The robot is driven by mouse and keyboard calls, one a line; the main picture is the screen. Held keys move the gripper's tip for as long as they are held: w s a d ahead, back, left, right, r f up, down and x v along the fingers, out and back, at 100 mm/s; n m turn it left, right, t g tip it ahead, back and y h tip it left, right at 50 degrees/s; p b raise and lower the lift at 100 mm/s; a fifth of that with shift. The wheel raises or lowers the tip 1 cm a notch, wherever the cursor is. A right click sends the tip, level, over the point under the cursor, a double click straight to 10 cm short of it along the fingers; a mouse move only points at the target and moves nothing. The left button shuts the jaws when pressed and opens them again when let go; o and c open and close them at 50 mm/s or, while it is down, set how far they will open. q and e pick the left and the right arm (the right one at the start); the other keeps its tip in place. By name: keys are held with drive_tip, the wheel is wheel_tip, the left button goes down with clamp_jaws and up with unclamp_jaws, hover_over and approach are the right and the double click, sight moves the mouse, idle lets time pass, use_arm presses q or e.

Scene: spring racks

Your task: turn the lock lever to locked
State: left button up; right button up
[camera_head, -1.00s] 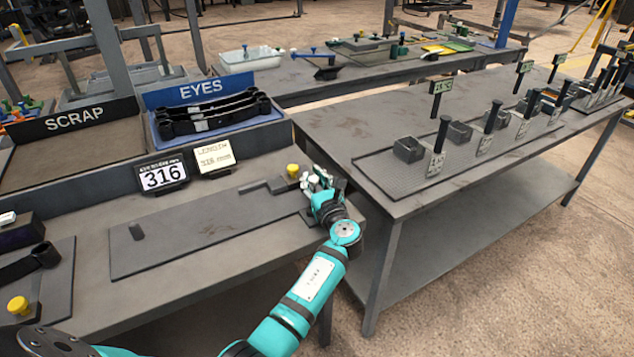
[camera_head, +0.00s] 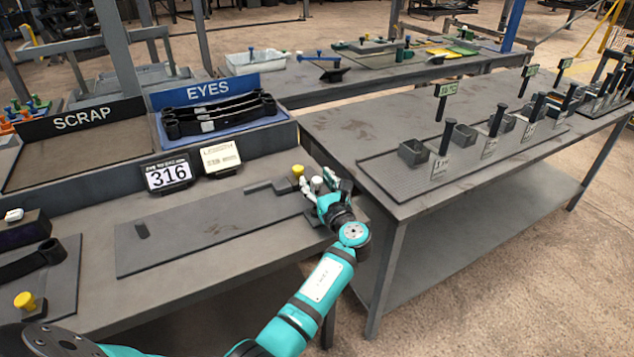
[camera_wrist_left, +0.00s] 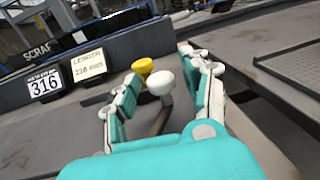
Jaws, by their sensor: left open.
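My left gripper (camera_head: 326,184) is at the right end of a long flat grey fixture (camera_head: 200,236) on the near bench. A white round knob (camera_head: 316,183) on a dark stem stands there. The knob also shows in the left wrist view (camera_wrist_left: 160,83), between the two open fingers (camera_wrist_left: 164,80). I cannot tell whether a finger touches it. A yellow knob (camera_head: 298,170) stands just behind and left of it; it shows in the left wrist view (camera_wrist_left: 142,67) too. Which knob belongs to the lock lever is not marked. My right gripper is not seen.
A display reading 316 (camera_head: 168,174) and a length card (camera_head: 220,157) stand behind the fixture. SCRAP (camera_head: 70,160) and EYES (camera_head: 262,130) bins are behind them. Another bench (camera_head: 370,128) with upright posts is at the right, across a narrow gap.

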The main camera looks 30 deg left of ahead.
use_arm(q)
drive_tip(key=shift+s+d, duration=0.1)
drive_tip(key=shift+d, duration=0.05)
drive_tip(key=v, duration=1.1)
drive_tip(key=shift+s+d, duration=0.15)
drive_tip(key=shift+d, duration=0.1)
